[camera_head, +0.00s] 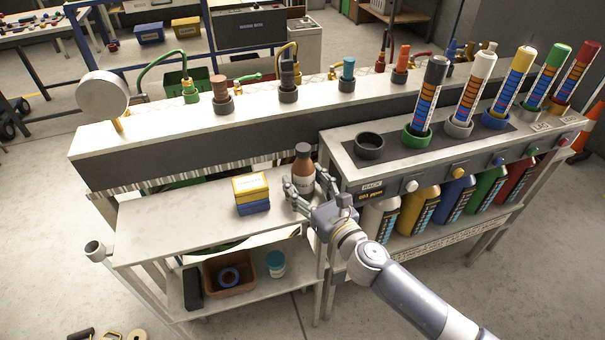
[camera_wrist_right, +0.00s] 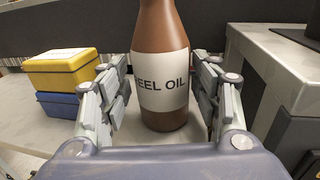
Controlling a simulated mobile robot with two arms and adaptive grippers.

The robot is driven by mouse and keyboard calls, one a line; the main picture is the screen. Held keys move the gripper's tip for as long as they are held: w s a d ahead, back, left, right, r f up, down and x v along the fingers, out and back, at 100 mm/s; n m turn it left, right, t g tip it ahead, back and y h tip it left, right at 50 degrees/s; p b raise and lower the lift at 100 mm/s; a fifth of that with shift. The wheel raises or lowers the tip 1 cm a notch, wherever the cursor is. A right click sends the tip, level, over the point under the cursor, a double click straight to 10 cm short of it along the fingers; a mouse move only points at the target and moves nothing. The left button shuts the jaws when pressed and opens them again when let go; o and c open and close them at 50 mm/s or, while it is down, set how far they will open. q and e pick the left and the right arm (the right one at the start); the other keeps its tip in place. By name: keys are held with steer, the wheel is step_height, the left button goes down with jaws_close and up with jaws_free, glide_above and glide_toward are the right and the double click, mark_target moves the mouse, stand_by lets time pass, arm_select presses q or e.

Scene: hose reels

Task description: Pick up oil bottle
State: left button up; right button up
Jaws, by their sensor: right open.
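The oil bottle (camera_head: 303,157) is brown with a dark cap and a white label. It stands upright on the left bench top, beside the raised rack unit. In the right wrist view the bottle (camera_wrist_right: 163,112) shows its label, partly reading "EEL OIL". My right gripper (camera_head: 309,189) is open around the bottle's lower part. In the right wrist view its fingers (camera_wrist_right: 165,108) stand on either side of the bottle, with a visible gap on the right; I cannot tell whether the left finger touches. The left gripper is not in view.
A yellow box (camera_head: 250,186) on a blue box (camera_head: 254,207) stands left of the bottle. The rack unit (camera_head: 355,165) with upright tubes rises close on the right. A dark wall (camera_head: 180,165) runs behind. The bench top's left part is clear.

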mark_target(295, 169)
steer(key=shift+x, duration=2.75)
steer(key=shift+d+f, duration=0.1)
steer(key=shift+f, duration=0.05)
steer(key=c, duration=1.2)
steer(key=shift+c, duration=0.6)
